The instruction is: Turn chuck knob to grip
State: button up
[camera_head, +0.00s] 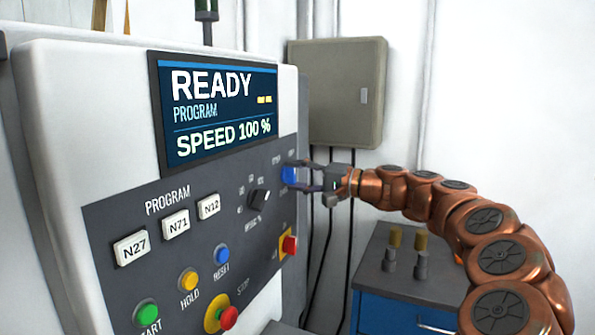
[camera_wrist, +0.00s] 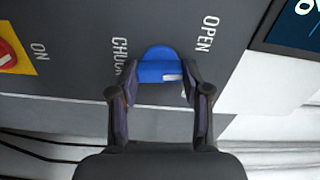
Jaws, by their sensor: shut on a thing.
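The blue chuck knob (camera_head: 289,175) is on the right side of the grey control panel, below the screen. It also shows in the wrist view (camera_wrist: 157,67), between the white labels CHUCK and OPEN, with a white pointer mark near its lower right edge. My gripper (camera_head: 308,177) reaches it from the right and is shut on it. In the wrist view its two dark fingers (camera_wrist: 160,76) stand on either side of the knob. A finger partly hides the CHUCK label, and I cannot read a GRIP label.
A black dial (camera_head: 260,196) and a red switch on a yellow plate (camera_head: 289,245) are close to the knob. Program, start, hold, reset and stop buttons are to the left. A grey box (camera_head: 340,92) hangs behind. A blue cabinet (camera_head: 388,315) with tool holders stands below my arm.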

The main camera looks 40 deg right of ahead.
jog(key=m+p, duration=0.2)
jog(key=m, duration=0.1)
jog(key=shift+r+m, duration=0.15)
jog(key=shift+m, duration=0.25)
jog(key=shift+m+p, duration=1.5)
jog(key=shift+m, duration=0.4)
jog(key=shift+f, duration=0.2)
jog(key=o, duration=1.2)
jog(key=shift+c, duration=0.2)
jog(key=v, duration=1.2)
jog(key=shift+s+f, duration=0.1)
